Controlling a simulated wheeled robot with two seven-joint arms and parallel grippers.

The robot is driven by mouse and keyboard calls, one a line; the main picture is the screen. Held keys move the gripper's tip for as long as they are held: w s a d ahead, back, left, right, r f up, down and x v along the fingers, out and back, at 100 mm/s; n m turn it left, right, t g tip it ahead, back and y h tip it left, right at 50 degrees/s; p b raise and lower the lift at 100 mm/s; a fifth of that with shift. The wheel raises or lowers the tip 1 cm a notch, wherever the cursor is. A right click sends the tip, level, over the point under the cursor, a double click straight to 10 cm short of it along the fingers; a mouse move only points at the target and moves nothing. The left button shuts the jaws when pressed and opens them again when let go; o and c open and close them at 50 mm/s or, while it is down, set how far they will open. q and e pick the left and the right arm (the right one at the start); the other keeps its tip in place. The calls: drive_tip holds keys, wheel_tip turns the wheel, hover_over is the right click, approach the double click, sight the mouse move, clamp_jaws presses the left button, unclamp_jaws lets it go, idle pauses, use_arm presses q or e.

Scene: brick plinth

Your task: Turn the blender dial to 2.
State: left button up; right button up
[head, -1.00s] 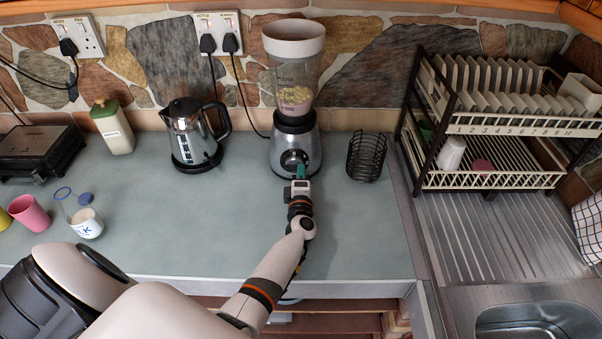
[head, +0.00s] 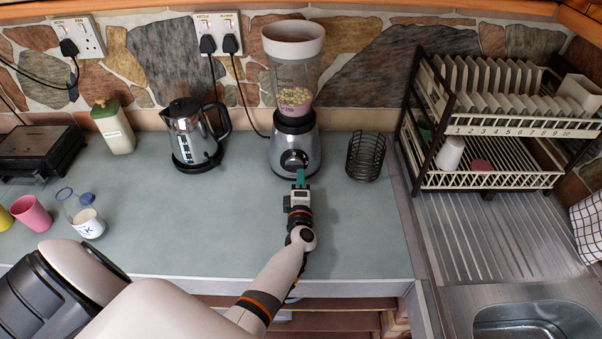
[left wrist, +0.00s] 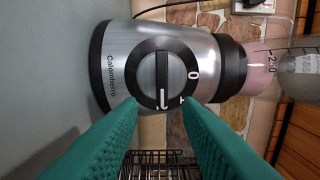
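The blender (head: 285,150) stands upright at the back of the counter, with a silver base and a clear jar holding pink stuff and pale pieces. Its round black dial (head: 294,160) faces me and also shows in the left wrist view (left wrist: 163,65), turned sideways. There the dial's grip bar lies up and down in the picture, with a white mark at its lower end. A "0" sits to its right; other markings near the fingertips are partly hidden. My left gripper (head: 300,178) is open, its green fingers (left wrist: 158,108) apart and empty, just in front of the dial. My right gripper is out of view.
A kettle (head: 190,135) stands left of the blender, and a black wire holder (head: 366,158) stands close on its right. A dish rack (head: 500,128) and sink are further right. The counter (head: 180,225) in front is mostly clear. A cord runs behind the blender.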

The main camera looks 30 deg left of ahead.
use_arm(q)
drive_tip(key=p+v, duration=0.1)
drive_tip(key=v, duration=0.8)
drive_tip(key=shift+s+p, duration=0.1)
drive_tip(key=shift+p, duration=0.2)
